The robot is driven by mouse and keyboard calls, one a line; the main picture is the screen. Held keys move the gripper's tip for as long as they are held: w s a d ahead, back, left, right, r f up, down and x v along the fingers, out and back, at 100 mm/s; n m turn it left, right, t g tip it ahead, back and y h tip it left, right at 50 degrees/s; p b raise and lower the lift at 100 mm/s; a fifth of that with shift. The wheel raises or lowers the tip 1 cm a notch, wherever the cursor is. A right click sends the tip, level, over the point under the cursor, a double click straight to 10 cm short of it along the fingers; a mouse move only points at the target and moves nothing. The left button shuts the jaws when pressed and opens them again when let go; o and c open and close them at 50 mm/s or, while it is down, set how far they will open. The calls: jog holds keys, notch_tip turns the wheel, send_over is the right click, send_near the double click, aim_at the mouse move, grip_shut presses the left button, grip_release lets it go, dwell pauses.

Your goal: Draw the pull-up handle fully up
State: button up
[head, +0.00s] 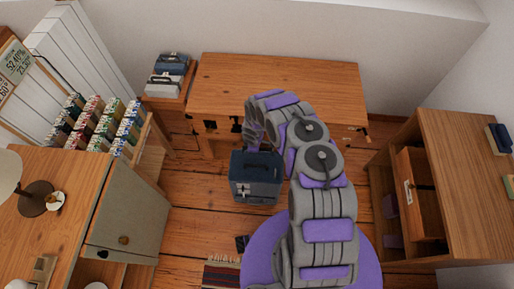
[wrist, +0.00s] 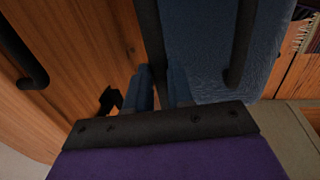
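A dark blue case (head: 255,190) stands upright on the floor in the middle of the head view, in front of the wooden desk. My gripper (head: 252,140) reaches down at the back edge of its top; the arm partly covers that spot. In the wrist view the case's blue top (wrist: 205,35) fills the upper middle. A dark bar of the pull-up handle (wrist: 151,30) runs down between the two fingers of my gripper (wrist: 160,80). The fingers are close together with the bar filling the gap. The handle's lower part is hidden.
The desk (head: 280,85) is right behind the case. A cabinet (head: 125,215) stands at left, and a wooden unit (head: 465,160) with a pulled-out drawer at right. A striped rug (head: 222,274) lies in front. Bare floor shows left of the case.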

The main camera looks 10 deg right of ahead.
grip_shut()
jog(key=shift+w+r, duration=0.1)
